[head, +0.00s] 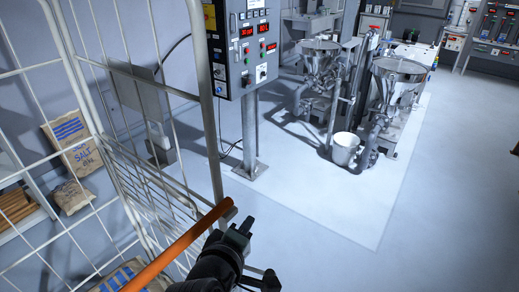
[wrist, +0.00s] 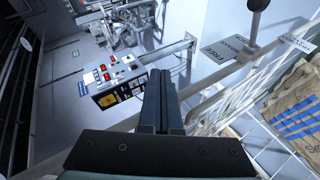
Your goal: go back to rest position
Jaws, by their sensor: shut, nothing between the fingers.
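My gripper (head: 240,230) is at the bottom middle of the head view, beside the end of an orange bar on the white wire cage. In the wrist view my gripper (wrist: 161,75) points away from the camera, with its two fingers together and nothing between them. The fingers point toward the control box, which is well beyond them. No marker for a rest position shows in either view.
A white wire cage (head: 212,110) with an orange bar (head: 180,245) stands close on the left. Paper salt sacks (head: 72,140) show behind its wires. A control box (head: 243,47) stands on a post. Steel hoppers (head: 400,68) and a white bucket (head: 345,148) stand beyond. Floor at right is clear.

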